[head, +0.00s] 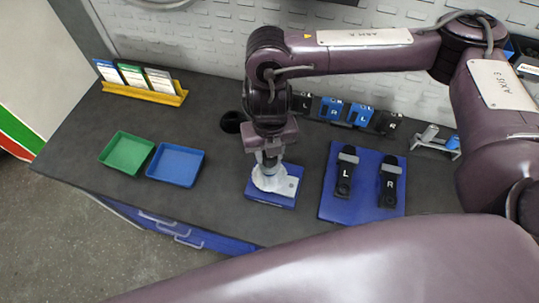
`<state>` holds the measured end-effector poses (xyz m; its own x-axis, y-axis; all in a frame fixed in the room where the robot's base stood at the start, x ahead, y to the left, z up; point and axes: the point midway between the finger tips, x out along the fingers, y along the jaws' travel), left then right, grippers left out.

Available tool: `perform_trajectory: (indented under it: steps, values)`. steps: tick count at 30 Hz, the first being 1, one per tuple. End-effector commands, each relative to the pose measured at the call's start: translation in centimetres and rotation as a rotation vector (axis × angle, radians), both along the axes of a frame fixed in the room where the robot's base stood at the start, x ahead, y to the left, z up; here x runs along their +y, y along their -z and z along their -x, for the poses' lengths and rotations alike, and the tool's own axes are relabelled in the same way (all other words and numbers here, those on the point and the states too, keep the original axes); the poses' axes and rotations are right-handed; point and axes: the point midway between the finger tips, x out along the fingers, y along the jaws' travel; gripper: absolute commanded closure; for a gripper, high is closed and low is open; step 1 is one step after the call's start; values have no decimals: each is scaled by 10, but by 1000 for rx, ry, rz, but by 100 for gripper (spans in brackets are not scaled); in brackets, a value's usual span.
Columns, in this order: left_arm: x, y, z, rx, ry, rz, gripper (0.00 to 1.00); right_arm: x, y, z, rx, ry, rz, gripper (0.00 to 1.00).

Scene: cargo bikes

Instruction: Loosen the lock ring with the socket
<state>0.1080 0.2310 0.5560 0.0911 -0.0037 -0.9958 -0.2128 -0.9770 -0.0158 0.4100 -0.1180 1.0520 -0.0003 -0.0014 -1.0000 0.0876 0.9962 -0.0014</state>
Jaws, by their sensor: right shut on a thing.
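My right gripper (268,158) comes down from above onto a small blue stand (283,201) near the front of the dark workbench. It is shut on what looks like the socket (268,170), directly over a pale round part (264,182) on the stand. The lock ring cannot be made out under the gripper and socket. Whether the socket sits on the ring or just above it cannot be told. My left gripper does not show.
A green tray (126,170) and a blue tray (157,180) lie to the left. A blue mat (367,207) with pieces marked L and R lies to the right. Several labelled parts (360,114) stand behind. A yellow rack (144,92) holds cards at the back left.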

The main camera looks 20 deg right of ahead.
Motion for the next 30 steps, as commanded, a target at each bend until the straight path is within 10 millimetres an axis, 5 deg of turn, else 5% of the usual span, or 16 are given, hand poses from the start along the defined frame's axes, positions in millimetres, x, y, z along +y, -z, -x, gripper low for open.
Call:
perform_trajectory:
  steps: [8, 16, 30]
  values:
    - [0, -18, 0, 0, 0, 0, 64, 0, -4, 0, 1, 216, 0, 100]
    - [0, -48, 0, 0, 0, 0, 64, -1, -4, 1, 1, 621, 1, 100]
    - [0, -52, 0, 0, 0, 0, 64, -1, 0, 0, -1, 707, 0, 100]
